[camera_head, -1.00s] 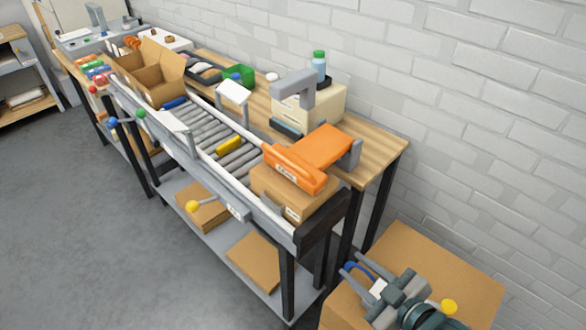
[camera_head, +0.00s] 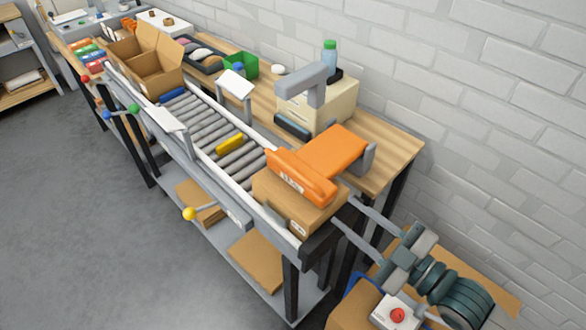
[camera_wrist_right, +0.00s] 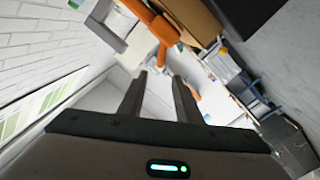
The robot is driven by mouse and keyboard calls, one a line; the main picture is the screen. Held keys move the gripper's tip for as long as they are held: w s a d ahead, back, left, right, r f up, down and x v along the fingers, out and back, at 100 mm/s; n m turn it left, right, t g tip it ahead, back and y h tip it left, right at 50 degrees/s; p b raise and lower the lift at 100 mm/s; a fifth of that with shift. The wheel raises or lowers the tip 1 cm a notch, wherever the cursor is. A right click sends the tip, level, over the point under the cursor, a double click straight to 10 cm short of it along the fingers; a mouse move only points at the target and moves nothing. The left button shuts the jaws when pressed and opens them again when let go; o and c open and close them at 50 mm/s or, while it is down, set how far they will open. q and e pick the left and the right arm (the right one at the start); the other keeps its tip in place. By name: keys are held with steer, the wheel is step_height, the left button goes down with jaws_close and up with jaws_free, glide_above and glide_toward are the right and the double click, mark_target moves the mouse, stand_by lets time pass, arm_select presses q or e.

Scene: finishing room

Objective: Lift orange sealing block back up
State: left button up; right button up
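The orange sealing block (camera_head: 330,152) is lowered, with its long front bar (camera_head: 300,178) over the top of a closed cardboard box (camera_head: 285,205) at the near end of the roller conveyor. A grey bracket (camera_head: 366,158) stands at its right side. My right gripper (camera_head: 343,208) is open and empty, with its two fingers spread just right of the box and below the block. In the right wrist view the orange block (camera_wrist_right: 155,22) shows at the top, beyond the open fingers (camera_wrist_right: 160,85). Contact with the box cannot be told. My left gripper is not in view.
The conveyor rollers (camera_head: 207,125) carry a yellow piece (camera_head: 230,143). A grey arm (camera_head: 300,85) on a cream housing (camera_head: 335,105) stands behind the block. A yellow-knobbed lever (camera_head: 189,214) sticks out in front. A brick wall (camera_head: 480,120) runs along the right.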

steer(key=p, duration=0.2)
glide_toward(293, 168)
steer(key=shift+w+a+f, duration=0.25)
steer(key=p+x, duration=0.2)
steer(key=x, duration=0.6)
steer(key=shift+f, duration=0.1)
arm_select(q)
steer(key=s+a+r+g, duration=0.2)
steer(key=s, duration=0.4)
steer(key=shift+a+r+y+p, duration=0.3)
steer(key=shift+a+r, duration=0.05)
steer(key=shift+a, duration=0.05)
arm_select(e)
steer(key=shift+w+a+f, duration=0.1)
steer(key=shift+w+a, duration=0.35)
steer(key=shift+w, duration=0.05)
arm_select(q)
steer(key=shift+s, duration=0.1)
arm_select(e)
jaws_close()
